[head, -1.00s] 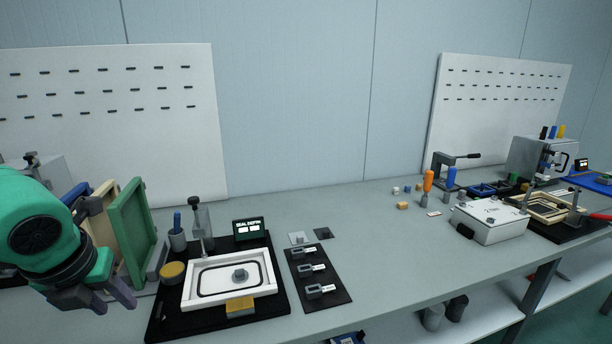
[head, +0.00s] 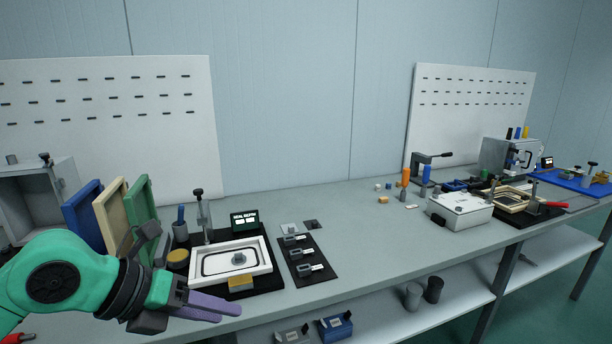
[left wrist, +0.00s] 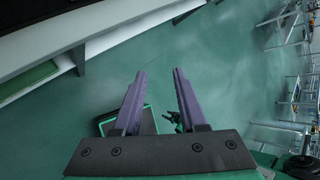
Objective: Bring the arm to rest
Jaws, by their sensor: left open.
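My left arm comes in from the left in the head view. Its gripper (head: 215,306) is in front of the bench's near edge, with its purple fingers pointing right. In the left wrist view the two fingers (left wrist: 160,100) are apart with nothing between them, and green floor shows beyond. My right gripper is in neither view.
The bench (head: 345,230) carries a white framed panel (head: 262,272) on a black mat, upright blue, tan and green panels (head: 140,205), and a white box (head: 460,211). A lower shelf (head: 385,320) holds dark cylinders and bins. Floor is free in front.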

